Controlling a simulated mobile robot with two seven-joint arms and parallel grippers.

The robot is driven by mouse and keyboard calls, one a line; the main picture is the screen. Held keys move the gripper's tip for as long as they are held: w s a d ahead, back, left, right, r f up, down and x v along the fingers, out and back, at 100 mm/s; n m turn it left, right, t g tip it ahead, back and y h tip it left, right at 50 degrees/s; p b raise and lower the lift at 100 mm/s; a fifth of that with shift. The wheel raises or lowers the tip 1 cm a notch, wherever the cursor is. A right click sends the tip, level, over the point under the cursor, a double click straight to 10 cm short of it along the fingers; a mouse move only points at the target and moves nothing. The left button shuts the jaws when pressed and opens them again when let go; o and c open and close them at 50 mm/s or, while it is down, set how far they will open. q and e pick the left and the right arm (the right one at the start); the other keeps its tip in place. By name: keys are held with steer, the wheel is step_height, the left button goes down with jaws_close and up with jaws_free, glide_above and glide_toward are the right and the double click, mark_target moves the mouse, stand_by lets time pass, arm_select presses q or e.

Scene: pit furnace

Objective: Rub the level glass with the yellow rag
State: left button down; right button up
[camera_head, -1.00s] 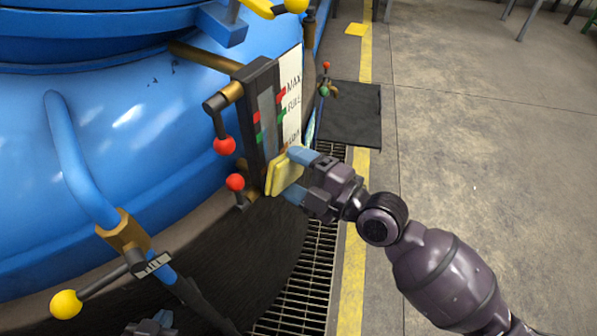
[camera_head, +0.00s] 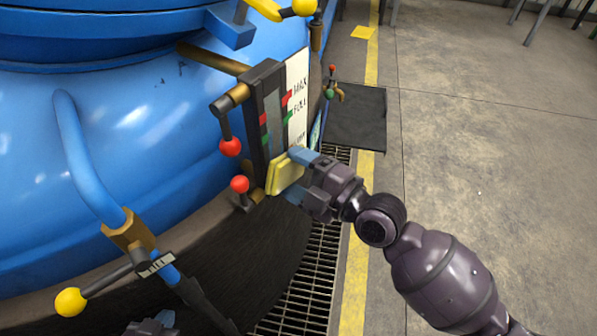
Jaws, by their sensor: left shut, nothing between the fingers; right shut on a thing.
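The level glass (camera_head: 274,112) is a narrow grey strip in a dark upright frame on the blue furnace, beside a white scale plate (camera_head: 297,88) marked MAX and FULL. The yellow rag (camera_head: 284,172) is at the lower end of the frame. My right gripper (camera_head: 298,172) is shut on the rag from the right. The rag covers the lowest part of the glass; whether it touches the glass I cannot tell. My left gripper (camera_head: 150,325) shows only partly at the bottom edge, away from the glass, shut and empty.
Red-knobbed levers (camera_head: 230,146) stick out left of the glass, one above the other. A blue pipe with a yellow-knobbed valve (camera_head: 71,301) stands at lower left. A floor grating (camera_head: 305,285) runs below, with open concrete floor to the right.

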mark_target(277, 134)
steer(key=shift+w+a, duration=0.1)
steer(key=shift+a, duration=0.1)
arm_select(q)
steer(key=shift+w+d, duration=0.1)
steer(key=shift+w, duration=0.05)
arm_select(e)
steer(key=shift+w+a, duration=0.15)
steer(key=shift+a, duration=0.05)
arm_select(q)
steer(key=shift+r, duration=0.1)
arm_select(e)
steer(key=shift+r+p, duration=0.35)
steer(key=shift+r, duration=0.25)
steer(key=shift+d+r+p, duration=0.1)
steer(key=shift+r+p, duration=0.6)
steer(key=shift+r, duration=0.6)
arm_select(q)
steer(key=shift+t, duration=0.7)
steer(key=shift+w+r+p, duration=0.4)
steer(key=shift+r+p, duration=0.05)
steer(key=shift+r, duration=0.85)
steer(key=shift+w+r+p, duration=0.45)
steer(key=shift+r, duration=0.8)
steer(key=shift+w+r+p, duration=0.4)
steer(key=shift+r+p, duration=0.05)
steer(key=shift+r, duration=0.85)
arm_select(e)
steer(key=shift+r, duration=1.75)
